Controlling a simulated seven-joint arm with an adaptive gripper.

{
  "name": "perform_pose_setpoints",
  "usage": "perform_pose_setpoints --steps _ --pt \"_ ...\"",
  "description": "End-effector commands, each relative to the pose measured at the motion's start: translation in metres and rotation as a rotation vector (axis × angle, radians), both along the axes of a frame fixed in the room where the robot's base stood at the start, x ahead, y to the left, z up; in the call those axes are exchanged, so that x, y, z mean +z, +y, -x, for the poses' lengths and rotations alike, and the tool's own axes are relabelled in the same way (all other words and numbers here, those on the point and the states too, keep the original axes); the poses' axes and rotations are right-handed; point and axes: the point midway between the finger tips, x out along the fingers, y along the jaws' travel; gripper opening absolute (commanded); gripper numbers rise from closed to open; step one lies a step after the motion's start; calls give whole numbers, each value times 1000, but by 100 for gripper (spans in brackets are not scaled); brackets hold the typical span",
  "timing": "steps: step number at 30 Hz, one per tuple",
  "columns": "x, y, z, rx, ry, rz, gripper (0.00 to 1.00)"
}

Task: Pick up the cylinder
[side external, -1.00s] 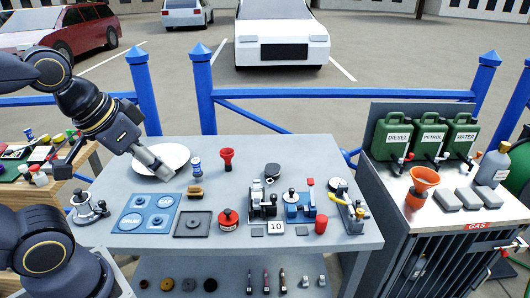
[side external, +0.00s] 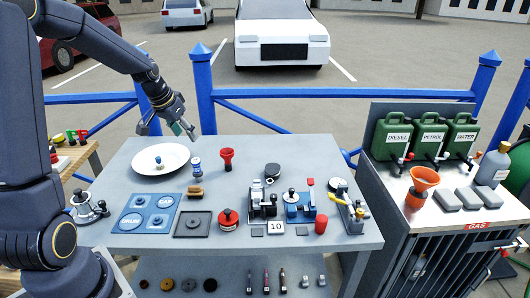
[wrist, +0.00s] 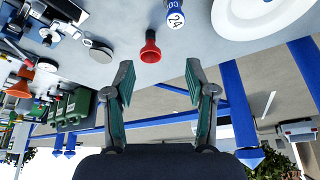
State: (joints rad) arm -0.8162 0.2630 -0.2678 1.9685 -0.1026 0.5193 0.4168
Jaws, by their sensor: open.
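Two things on the grey table have a cylinder shape, and I cannot tell which one is meant. A blue-and-white marked cylinder (side external: 197,164) stands upright right of the white plate; in the wrist view it shows at the top (wrist: 175,17). My gripper (side external: 168,127) is open and empty, above the back left of the table, clear of both. In the wrist view its fingers (wrist: 160,78) are spread with nothing between them.
A white plate (side external: 177,167) bears a small blue-and-white item (side external: 158,162). A red funnel-shaped piece (side external: 227,158) stands right of the marked cylinder. A brown-topped item, blue panels (side external: 147,213), a dark tray and small machines (side external: 264,203) crowd the front. The back right tabletop is clear.

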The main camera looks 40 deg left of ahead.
Motion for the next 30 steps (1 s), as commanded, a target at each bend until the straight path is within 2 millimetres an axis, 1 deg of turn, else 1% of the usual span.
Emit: perform_pose_setpoints --steps 1,3,5,8,12,16,19,26,30 --pt "-10 9 7 28 17 19 56" --pt "-17 16 11 47 23 27 56" --pt "-23 19 10 53 23 26 56" --pt "-42 20 3 51 25 27 56" --pt "-73 23 -9 50 25 26 56" --pt "-99 27 -19 50 25 26 56" --pt "-112 29 -25 50 23 25 56" --pt "-129 32 -31 51 23 24 56" --pt "-151 39 -36 51 24 25 56"
